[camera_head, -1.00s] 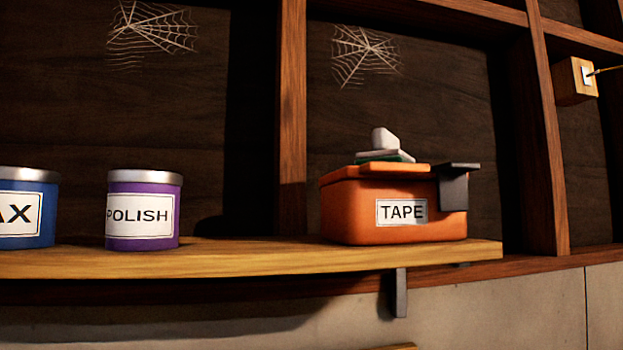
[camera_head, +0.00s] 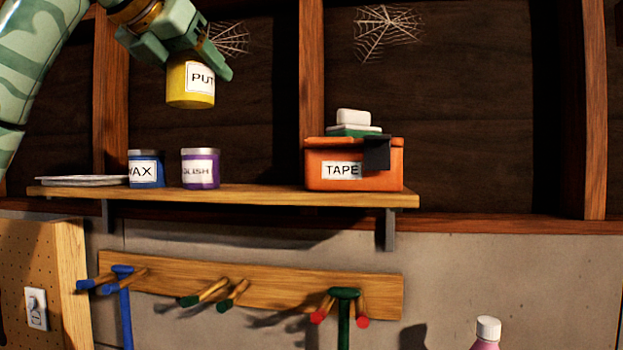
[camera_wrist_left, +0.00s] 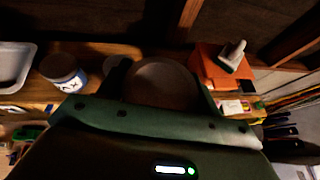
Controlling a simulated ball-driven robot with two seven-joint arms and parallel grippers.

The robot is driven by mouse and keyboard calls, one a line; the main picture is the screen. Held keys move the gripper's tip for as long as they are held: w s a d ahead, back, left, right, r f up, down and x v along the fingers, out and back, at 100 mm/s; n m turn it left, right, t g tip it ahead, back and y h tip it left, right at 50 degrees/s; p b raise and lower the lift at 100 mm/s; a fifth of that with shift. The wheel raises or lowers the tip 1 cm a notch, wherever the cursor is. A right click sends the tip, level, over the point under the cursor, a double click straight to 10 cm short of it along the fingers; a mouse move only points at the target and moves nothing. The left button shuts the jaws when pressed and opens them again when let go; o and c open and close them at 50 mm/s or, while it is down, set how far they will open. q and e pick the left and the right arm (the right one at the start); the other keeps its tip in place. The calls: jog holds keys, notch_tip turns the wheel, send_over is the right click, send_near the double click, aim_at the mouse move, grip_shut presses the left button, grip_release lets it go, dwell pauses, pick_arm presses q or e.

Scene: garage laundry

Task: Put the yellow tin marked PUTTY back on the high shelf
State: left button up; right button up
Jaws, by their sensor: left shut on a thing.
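The yellow tin marked PUTTY (camera_head: 190,88) is held in the air by my left gripper (camera_head: 188,60), above the wooden shelf (camera_head: 250,194). Its label is partly covered by a finger, so only "PUT" shows. In the left wrist view, the round top of the tin (camera_wrist_left: 160,82) shows dark between the fingers. Below the tin on the shelf stand a blue WAX tin (camera_head: 146,170) and a purple POLISH tin (camera_head: 200,169). My right gripper does not show in either view.
An orange TAPE box (camera_head: 353,168) with a few small things on top stands at the shelf's right end. A white tray (camera_head: 83,181) lies at the left end. Bare shelf shows between POLISH and TAPE. Below are a peg rail (camera_head: 270,290) and a pink bottle (camera_head: 486,335).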

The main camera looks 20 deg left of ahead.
pick_arm(q)
jog(key=w+d+f, duration=0.1)
jog(key=w+f, duration=0.2)
jog(key=w, duration=0.1)
jog(key=w+d+f, duration=0.1)
jog(key=w+f, duration=0.2)
jog(key=w, duration=0.1)
jog(key=w+d+f, duration=0.1)
jog(key=w+f, duration=0.2)
jog(key=w, duration=0.1)
jog(key=shift+w+d, duration=0.1)
jog(key=shift+d, duration=0.25)
jog(key=f, duration=0.2)
jog(key=w+f, duration=0.1)
jog(key=shift+d+f, duration=0.15)
jog(key=shift+f, duration=0.35)
jog(key=shift+s, duration=0.1)
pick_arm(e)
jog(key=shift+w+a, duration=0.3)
